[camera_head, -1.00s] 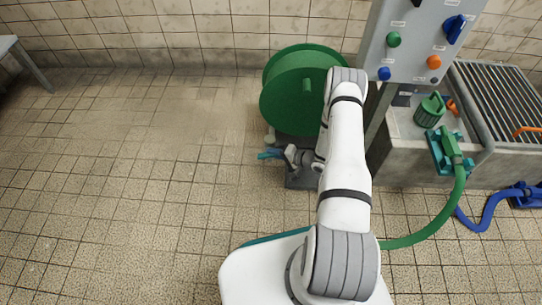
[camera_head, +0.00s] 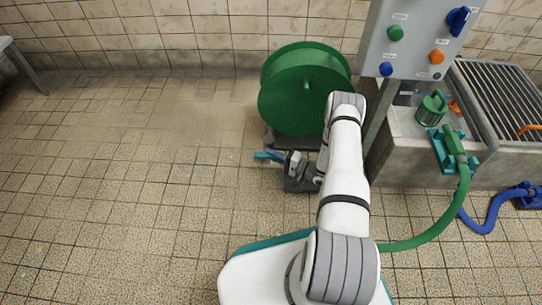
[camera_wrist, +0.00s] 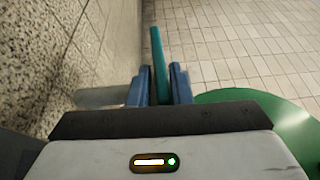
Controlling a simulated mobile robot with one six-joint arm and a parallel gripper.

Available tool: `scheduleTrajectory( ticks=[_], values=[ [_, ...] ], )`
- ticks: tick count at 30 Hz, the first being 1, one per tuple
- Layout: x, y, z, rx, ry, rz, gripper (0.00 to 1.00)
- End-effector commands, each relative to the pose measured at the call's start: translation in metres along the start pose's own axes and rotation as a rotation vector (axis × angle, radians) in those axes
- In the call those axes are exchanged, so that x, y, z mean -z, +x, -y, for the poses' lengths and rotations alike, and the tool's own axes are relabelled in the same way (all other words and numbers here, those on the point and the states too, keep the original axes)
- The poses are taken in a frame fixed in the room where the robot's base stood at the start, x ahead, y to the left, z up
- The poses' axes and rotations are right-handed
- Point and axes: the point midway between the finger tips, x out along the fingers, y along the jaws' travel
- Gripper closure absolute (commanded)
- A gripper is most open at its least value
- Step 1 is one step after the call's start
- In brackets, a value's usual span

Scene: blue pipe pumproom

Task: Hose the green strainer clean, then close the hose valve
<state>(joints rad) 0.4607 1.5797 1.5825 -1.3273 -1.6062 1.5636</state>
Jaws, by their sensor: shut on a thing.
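The green strainer (camera_head: 432,109) stands on the sink ledge at the right of the head view. Beside it, the green hose nozzle (camera_head: 455,147) rests in a teal holder (camera_head: 440,152) at the ledge's front. My gripper (camera_head: 272,155) is low in front of the green hose reel (camera_head: 303,90). Its blue fingers (camera_wrist: 159,75) are shut on a teal lever (camera_wrist: 158,48), which looks like the hose valve handle. The lever's end shows left of the fingers in the head view (camera_head: 260,155). The valve body is not clearly visible.
A grey panel (camera_head: 415,40) with coloured knobs stands above the sink (camera_head: 405,150). The green hose (camera_head: 430,234) loops down and passes behind my arm. A blue hose (camera_head: 486,222) lies on the floor at right. The tiled floor at left is clear.

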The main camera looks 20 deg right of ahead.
Motion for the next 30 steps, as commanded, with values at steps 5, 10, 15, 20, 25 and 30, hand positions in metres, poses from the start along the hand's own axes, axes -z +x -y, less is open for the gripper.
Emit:
scheduleTrajectory(
  ticks=[5,10,15,20,25,30],
  values=[
    [0.003,0.001,0.001,0.001,-0.004,-0.004,1.00],
    [0.003,0.000,0.001,0.001,-0.004,-0.005,1.00],
    [0.003,0.000,0.000,0.000,-0.004,-0.005,0.74],
    [0.002,0.000,0.000,0.000,-0.002,-0.004,0.67],
    [0.002,-0.002,0.000,0.000,-0.001,-0.004,0.67],
    [0.003,-0.021,0.002,0.000,0.000,-0.008,0.67]
  ],
)
